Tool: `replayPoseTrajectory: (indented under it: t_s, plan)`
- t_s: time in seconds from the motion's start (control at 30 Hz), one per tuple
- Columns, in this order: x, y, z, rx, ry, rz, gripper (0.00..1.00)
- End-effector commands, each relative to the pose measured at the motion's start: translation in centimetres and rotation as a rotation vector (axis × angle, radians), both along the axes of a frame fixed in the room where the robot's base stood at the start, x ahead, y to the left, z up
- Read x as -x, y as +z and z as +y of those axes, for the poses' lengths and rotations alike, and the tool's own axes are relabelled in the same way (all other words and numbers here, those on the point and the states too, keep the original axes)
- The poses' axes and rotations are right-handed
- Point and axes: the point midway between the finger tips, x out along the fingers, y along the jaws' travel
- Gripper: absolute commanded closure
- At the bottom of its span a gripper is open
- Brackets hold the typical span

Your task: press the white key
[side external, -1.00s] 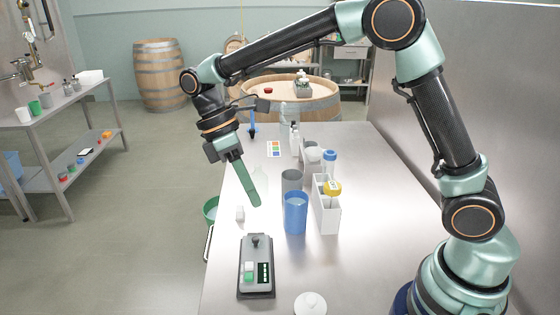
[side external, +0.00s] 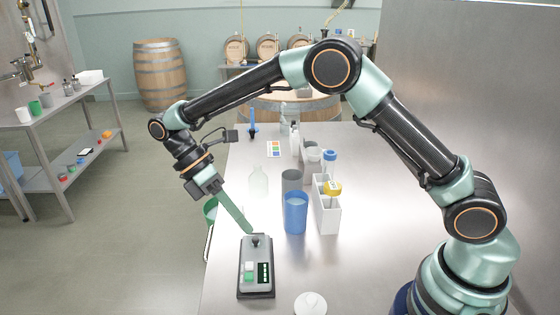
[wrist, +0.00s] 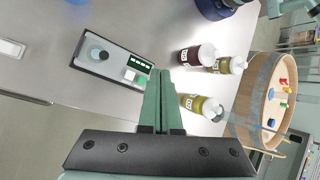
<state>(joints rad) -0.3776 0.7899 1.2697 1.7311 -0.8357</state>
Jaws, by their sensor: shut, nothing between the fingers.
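In the wrist view, the white key (wrist: 142,80) is beside the green key (wrist: 129,74), just left of my fingertips. My gripper (side external: 250,231) is shut and empty. In the wrist view my gripper (wrist: 160,74) points past the box's key end.
A blue cup (side external: 295,213) and a white rack (side external: 328,215) stand right of my fingers. A clear bottle (side external: 258,182) is behind. A white round lid (side external: 310,304) lies at the front. The wrist view shows several labelled bottles (wrist: 198,55) and a barrel (wrist: 255,95).

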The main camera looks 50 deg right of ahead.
Motion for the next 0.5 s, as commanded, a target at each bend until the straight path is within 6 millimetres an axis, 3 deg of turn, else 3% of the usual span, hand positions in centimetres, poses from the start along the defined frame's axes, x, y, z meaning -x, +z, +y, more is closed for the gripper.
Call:
replayPoseTrajectory:
  t_s: [0.5]
  plan:
    - [0.1,-6.3,0.0,0.002,-0.001,0.002,1.00]
